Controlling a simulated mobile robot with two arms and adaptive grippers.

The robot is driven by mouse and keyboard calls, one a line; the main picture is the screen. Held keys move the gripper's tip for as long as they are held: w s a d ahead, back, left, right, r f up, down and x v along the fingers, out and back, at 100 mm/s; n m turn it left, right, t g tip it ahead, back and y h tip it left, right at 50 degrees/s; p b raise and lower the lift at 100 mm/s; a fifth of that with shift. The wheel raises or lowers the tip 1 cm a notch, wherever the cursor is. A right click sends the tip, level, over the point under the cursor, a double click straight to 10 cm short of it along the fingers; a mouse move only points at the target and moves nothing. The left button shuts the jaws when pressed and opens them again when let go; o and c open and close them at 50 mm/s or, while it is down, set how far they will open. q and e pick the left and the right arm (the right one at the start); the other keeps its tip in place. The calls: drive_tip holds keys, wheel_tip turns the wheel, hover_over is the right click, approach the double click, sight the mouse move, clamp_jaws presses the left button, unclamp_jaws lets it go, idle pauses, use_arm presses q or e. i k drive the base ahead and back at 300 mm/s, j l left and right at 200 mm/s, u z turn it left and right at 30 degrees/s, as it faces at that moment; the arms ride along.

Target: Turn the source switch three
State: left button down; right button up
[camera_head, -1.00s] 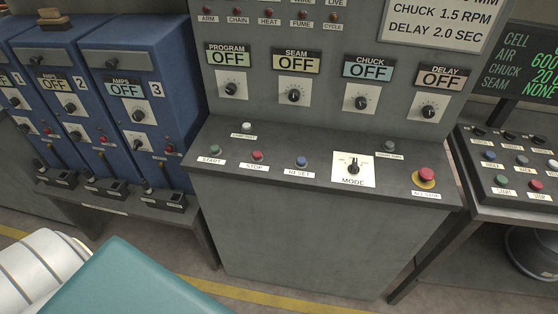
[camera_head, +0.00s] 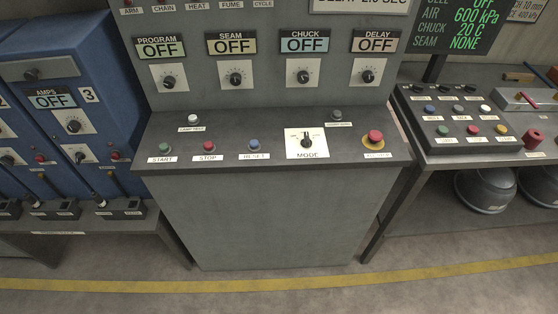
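The blue source unit marked 3 (camera_head: 108,60) stands at the left. Its AMPS display (camera_head: 52,98) reads OFF. Below the display is a round dial knob (camera_head: 73,126) on a white plate. Lower on the front are a small black knob (camera_head: 80,157) and a red button (camera_head: 115,155). No label I can read tells which of these is the source switch. Neither of my grippers is in view.
A grey console (camera_head: 265,215) stands in the middle; its PROGRAM, SEAM, CHUCK and DELAY displays read OFF. A shelf (camera_head: 85,225) carries the blue units. A side table with a button box (camera_head: 425,150) is at the right. The floor in front is clear.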

sight(79, 156)
drive_tip(key=u, duration=1.4)
